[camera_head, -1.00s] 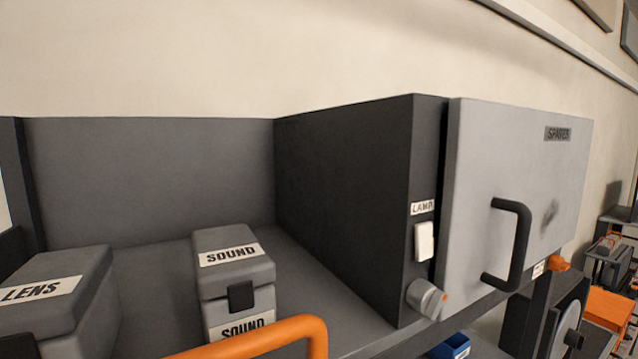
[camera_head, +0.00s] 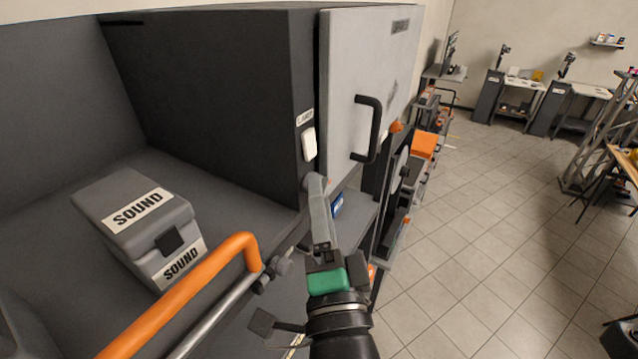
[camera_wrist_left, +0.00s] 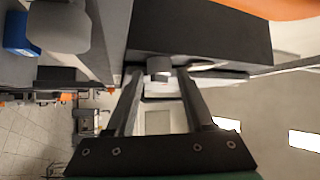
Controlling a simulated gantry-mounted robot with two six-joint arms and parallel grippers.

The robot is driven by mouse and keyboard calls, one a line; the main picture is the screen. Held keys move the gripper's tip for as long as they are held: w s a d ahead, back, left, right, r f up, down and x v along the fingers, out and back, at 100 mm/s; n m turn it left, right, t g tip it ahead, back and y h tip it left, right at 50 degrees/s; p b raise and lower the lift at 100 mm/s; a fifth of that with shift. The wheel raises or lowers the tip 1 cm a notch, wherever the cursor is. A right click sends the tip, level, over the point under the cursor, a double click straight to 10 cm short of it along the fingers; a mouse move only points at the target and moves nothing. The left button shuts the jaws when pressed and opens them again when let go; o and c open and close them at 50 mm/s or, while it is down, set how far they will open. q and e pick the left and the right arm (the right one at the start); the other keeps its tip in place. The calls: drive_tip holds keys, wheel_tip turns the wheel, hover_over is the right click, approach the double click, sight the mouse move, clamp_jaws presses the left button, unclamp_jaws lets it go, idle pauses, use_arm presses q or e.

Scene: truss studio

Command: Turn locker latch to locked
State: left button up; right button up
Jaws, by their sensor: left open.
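The locker is a dark box (camera_head: 215,75) with a light grey door (camera_head: 345,60) that carries a black bar handle (camera_head: 372,125). The door appears closed. The latch, a short round grey knob, is mostly hidden behind my gripper in the head view. In the left wrist view the knob (camera_wrist_left: 158,66) shows between the fingertips, with a finger on each side. My left gripper (camera_head: 315,184) is open and reaches up to the locker's lower front corner; it also shows in the left wrist view (camera_wrist_left: 159,74). I cannot tell whether the fingers touch the knob. My right gripper is not in view.
A white switch-like plate (camera_head: 309,144) sits just above the latch. An orange rail (camera_head: 185,305) runs along the shelf front, left of my gripper. A blue bin (camera_head: 338,206) is below the locker. Open tiled floor lies right.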

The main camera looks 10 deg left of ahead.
use_arm(q)
drive_tip(key=shift+w+a+r, duration=0.15)
drive_tip(key=shift+w+a, duration=0.05)
drive_tip(key=shift+w, duration=0.35)
clamp_jaws()
drive_tip(key=shift+h, duration=0.3)
drive_tip(key=shift+r+m+g+h, duration=0.35)
drive_tip(key=shift+m+g, duration=0.7)
drive_tip(key=shift+g, duration=0.2)
drive_tip(key=shift+r+m+g+h, duration=0.2)
drive_tip(key=shift+m+g+h, duration=0.15)
drive_tip(key=shift+m+g, duration=0.8)
unclamp_jaws()
